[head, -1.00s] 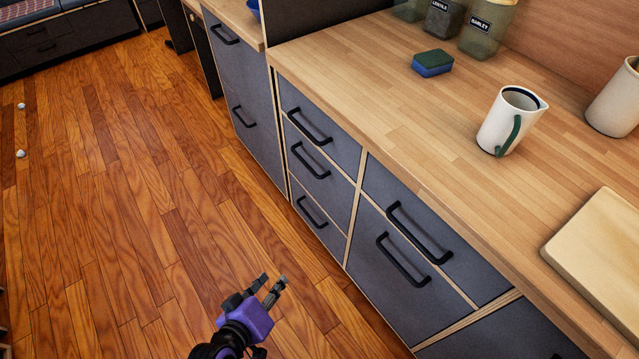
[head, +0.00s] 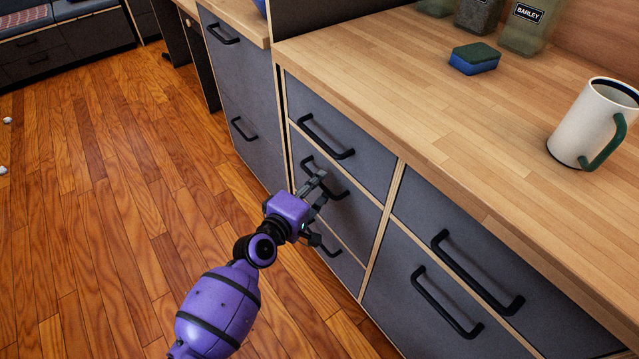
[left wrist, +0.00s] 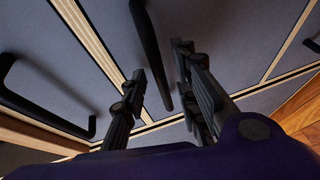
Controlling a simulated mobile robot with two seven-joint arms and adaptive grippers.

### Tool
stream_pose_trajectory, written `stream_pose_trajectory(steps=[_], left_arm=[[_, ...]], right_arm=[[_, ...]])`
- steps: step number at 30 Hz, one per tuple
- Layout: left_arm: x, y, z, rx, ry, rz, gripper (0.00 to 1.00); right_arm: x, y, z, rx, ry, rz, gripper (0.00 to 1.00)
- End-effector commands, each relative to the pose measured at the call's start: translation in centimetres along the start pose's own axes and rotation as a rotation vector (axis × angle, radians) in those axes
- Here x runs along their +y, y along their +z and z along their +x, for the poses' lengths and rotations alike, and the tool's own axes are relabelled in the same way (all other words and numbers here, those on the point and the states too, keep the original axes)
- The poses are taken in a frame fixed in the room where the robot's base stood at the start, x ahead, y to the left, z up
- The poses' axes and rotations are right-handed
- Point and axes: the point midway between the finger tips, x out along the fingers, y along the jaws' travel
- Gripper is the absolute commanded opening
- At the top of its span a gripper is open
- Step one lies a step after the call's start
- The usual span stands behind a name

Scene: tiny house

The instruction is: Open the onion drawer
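A stack of grey drawers with black bar handles stands under the wooden counter; no label shows which holds onions. My left gripper (head: 320,186) is at the middle drawer (head: 357,222), partly covering its handle (head: 340,191). In the left wrist view the fingers of my left gripper (left wrist: 160,62) are spread, with a black handle bar (left wrist: 150,45) running between them. Gaps show on both sides, so it is not clamped. All the drawers in the stack look closed. The bottom drawer's handle (head: 330,250) is partly hidden by the gripper. My right gripper is out of view.
The top drawer handle (head: 328,140) juts out just above the gripper. Wider drawers (head: 430,285) stand to the right. A white mug (head: 578,130) and a blue-green sponge (head: 474,60) are on the counter (head: 400,90). The wooden floor (head: 120,220) at left is mostly clear.

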Motion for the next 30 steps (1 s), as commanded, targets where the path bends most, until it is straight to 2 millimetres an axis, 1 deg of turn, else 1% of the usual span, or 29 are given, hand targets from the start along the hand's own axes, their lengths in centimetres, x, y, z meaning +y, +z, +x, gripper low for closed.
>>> stream_pose_trajectory(steps=[1, 4, 13, 19, 20, 30], left_arm=[[-0.10, 0.02, 0.61, 0.000, 0.000, 0.000, 0.28], [-0.08, 0.00, 1.27, 0.000, -0.001, 0.000, 0.28], [-0.04, -0.01, 1.48, 0.001, -0.001, 0.001, 0.28], [-0.04, -0.01, 1.46, 0.000, -0.001, 0.001, 0.01], [-0.04, -0.01, 1.46, 0.001, -0.001, 0.002, 0.00], [0.00, -0.02, 1.46, 0.001, 0.000, 0.004, 0.00]], right_arm=[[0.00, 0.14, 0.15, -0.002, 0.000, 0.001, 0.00], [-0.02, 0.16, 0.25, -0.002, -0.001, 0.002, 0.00], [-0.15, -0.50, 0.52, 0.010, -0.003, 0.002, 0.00], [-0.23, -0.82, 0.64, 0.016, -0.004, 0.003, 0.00], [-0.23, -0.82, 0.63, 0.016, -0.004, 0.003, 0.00], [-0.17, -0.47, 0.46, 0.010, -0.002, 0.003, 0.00]])
